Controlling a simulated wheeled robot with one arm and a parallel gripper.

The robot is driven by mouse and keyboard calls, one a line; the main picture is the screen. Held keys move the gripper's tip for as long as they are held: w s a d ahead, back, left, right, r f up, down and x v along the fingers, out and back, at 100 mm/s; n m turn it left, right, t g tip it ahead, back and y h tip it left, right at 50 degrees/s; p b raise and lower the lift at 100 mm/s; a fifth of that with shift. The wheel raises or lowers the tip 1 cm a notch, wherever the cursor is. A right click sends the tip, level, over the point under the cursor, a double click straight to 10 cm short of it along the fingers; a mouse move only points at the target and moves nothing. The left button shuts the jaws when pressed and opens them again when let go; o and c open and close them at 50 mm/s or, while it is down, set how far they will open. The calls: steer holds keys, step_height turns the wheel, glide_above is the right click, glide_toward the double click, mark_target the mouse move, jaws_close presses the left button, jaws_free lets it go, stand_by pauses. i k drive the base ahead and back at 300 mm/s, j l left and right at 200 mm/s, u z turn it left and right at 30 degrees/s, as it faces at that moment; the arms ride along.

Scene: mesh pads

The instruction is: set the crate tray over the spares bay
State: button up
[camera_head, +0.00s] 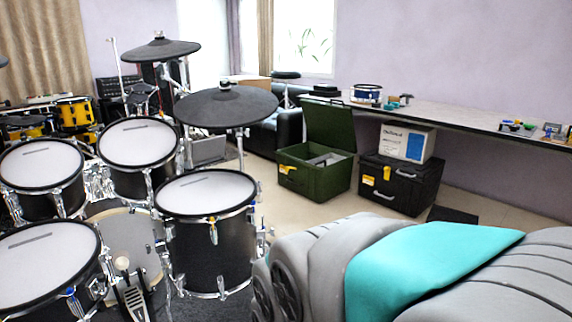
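A green crate (328,180) stands on the floor near the middle of the view, with its lid (329,125) raised at the back. Something grey (325,158) shows inside the crate; I cannot tell whether it is the tray. A yellow tag (287,169) is on the crate's front left. I cannot pick out which part is the spares bay. My gripper is not in view.
A black case (403,190) with a white box (407,142) on top stands right of the crate. A drum kit (206,232) fills the left. A long counter (450,117) with small items runs along the wall. Some floor (300,208) before the crate is bare.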

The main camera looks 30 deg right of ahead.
mark_target(331, 158)
steer(key=i+l+z, duration=0.6)
steer(key=i, duration=0.2)
steer(key=i+l+z, duration=0.1)
steer(key=i+z, duration=0.25)
steer(key=i+l, duration=0.1)
steer(key=i, duration=0.6)
steer(key=i+l, duration=0.15)
steer(key=i, duration=0.55)
steer(key=i+l, duration=0.4)
steer(key=i+z, duration=0.15)
steer(key=i, duration=0.4)
steer(key=i+j+z, duration=0.1)
steer(key=i, duration=0.5)
steer(key=i+j, duration=0.1)
steer(key=j, duration=0.3)
steer(key=i+j, duration=0.15)
steer(key=j, duration=0.25)
steer(key=i+j+z, duration=0.1)
steer(key=j, duration=0.25)
